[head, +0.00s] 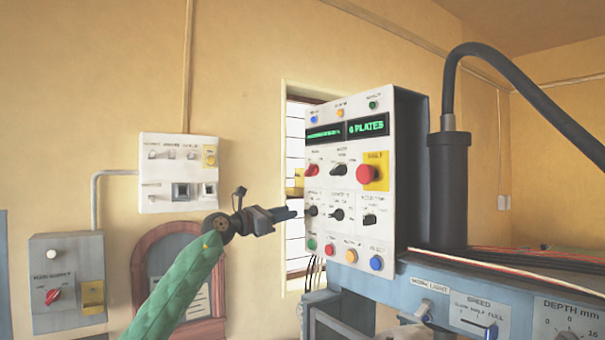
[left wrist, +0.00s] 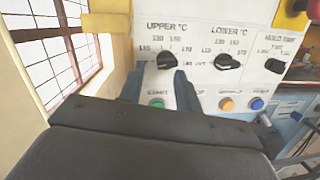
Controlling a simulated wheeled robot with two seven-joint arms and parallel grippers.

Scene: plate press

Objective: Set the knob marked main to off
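The white control panel (head: 335,195) has a red knob (head: 311,170) at upper left; its small label is too blurred to read. Another red knob (head: 52,296) sits on a grey wall box (head: 65,255) at the far left, with an unclear label. My left gripper (head: 297,212) is at the panel's left side, below the panel's red knob, by a black knob (head: 312,211). In the left wrist view, the fingers (left wrist: 160,88) stand apart, with the black UPPER °C knob (left wrist: 167,60) just beyond the gap; contact cannot be told. My right gripper is out of view.
The panel also carries a red button on a yellow plate (head: 375,172), several black knobs and a row of coloured buttons (head: 350,256). A white switch box (head: 178,172) hangs on the wall. A blue machine bench (head: 430,300) stands at lower right.

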